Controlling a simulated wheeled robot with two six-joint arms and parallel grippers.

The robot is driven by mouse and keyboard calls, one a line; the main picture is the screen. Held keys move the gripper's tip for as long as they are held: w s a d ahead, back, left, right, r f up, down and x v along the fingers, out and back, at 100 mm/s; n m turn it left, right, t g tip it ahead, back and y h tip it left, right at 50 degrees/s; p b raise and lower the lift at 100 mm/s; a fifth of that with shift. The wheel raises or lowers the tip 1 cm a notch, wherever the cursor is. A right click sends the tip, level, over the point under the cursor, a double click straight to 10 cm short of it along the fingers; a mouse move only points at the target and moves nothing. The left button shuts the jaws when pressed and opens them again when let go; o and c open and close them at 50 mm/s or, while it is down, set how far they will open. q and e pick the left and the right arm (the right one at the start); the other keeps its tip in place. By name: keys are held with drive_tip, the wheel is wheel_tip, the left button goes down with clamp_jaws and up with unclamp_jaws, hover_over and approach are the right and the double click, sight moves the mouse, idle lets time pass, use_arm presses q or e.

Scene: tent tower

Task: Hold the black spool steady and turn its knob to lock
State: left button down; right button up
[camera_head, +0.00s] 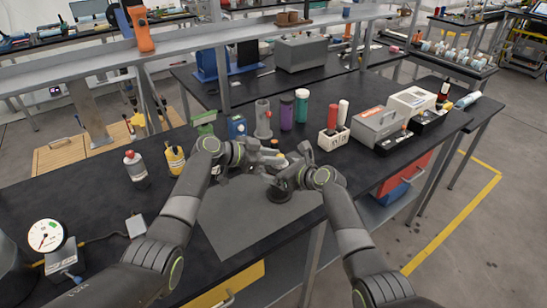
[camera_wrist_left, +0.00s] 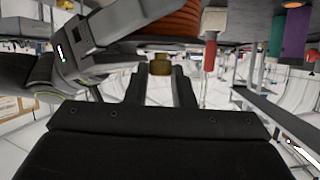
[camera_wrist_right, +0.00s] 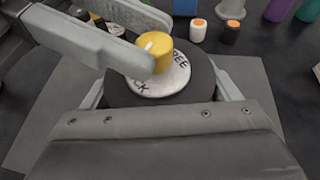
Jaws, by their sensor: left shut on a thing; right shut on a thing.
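The black spool (camera_wrist_right: 185,97) stands on the grey mat in the right wrist view, with a white dial (camera_wrist_right: 165,80) on top lettered "FREE" and, partly covered, what looks like "LOCK". A yellow knob (camera_wrist_right: 153,50) with a white mark rises from the dial. My right gripper (camera_head: 287,182) is shut around the spool's sides, one finger showing at each side. My left gripper (camera_head: 272,158) comes in from the left, its fingers shut on the knob. The left wrist view shows the knob (camera_wrist_left: 160,65) between the fingertips, with orange-brown windings (camera_wrist_left: 170,20) above. The fingers hide part of the dial.
The grey mat (camera_head: 235,222) has bare room in front. Behind stand a grey cylinder (camera_head: 263,118), a purple bottle (camera_head: 287,112), a green bottle (camera_head: 302,104) and a white holder (camera_head: 333,139). A yellow bottle (camera_head: 174,158) stands left of my left arm.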

use_arm(q)
drive_tip(key=shift+w+a+f+m+g+h, duration=0.1)
drive_tip(key=shift+w+m+g+h, duration=0.1)
drive_tip(key=shift+m+g, duration=0.35)
drive_tip(key=shift+w+a+f+m+g+h, duration=0.1)
drive_tip(key=shift+m+g+h, duration=0.1)
drive_tip(key=shift+m+g, duration=0.55)
drive_tip(key=shift+g, duration=0.1)
drive_tip(key=c, duration=1.5)
unclamp_jaws()
drive_tip(key=shift+d+r, duration=0.1)
drive_tip(key=v, duration=1.2)
